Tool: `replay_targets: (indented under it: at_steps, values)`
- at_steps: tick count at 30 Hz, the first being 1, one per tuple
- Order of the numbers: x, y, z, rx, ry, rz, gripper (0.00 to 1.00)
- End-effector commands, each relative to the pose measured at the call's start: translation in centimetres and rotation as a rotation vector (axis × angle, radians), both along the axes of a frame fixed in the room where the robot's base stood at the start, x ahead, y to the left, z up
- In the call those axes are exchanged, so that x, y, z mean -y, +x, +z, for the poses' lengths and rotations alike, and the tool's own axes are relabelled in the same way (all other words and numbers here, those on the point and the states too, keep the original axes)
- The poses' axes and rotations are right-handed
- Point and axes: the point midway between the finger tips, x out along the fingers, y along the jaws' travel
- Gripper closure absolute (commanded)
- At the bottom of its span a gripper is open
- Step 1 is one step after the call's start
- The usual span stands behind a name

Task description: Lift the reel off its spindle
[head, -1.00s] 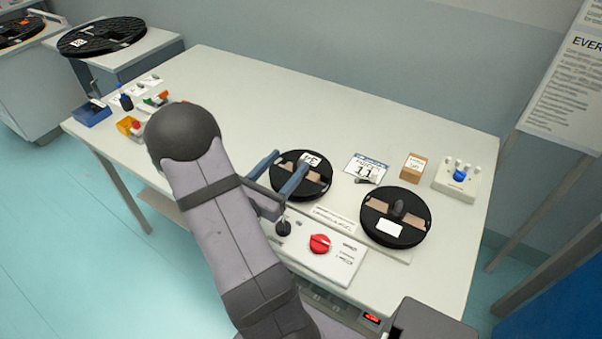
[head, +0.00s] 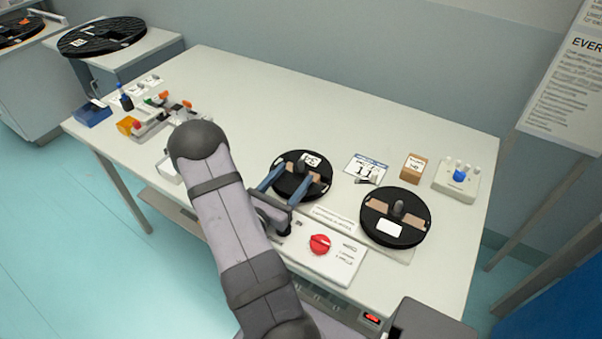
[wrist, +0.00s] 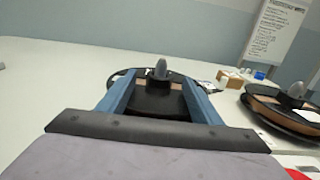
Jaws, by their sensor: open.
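Two black reels sit on the rewind station on the table. The left reel (head: 303,162) carries a white label marked 34 and has a dark spindle tip (wrist: 161,69) standing up at its middle. The right reel (head: 381,227) has a blank-looking white label and its own spindle knob (head: 398,209). It also shows at the right of the wrist view (wrist: 285,118). My gripper (head: 288,184) is open, its two blue fingers spread on either side of the left reel's near middle. The fingers hide parts of that reel. I cannot tell whether they touch it.
A red knob (head: 320,244) is on the white panel in front of the reels. A card marked 11 (head: 365,169), a small brown box (head: 413,168) and a white block with a blue knob (head: 459,176) stand behind. The table's middle back is clear.

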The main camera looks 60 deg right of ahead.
Motion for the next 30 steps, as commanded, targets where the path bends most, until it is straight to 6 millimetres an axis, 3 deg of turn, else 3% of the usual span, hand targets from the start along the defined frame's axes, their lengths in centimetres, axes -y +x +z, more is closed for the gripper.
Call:
replay_targets:
  at_steps: [12, 22, 28, 30]
  values:
    - [4.4, -0.1, 0.1, 0.001, 0.000, -0.004, 0.41]
    - [4.9, 0.0, 0.0, 0.000, 0.000, 0.000, 0.41]
    - [4.9, 0.0, 0.0, 0.000, 0.000, 0.000, 0.87]
    - [4.9, 0.0, 0.1, 0.001, -0.001, 0.000, 0.89]
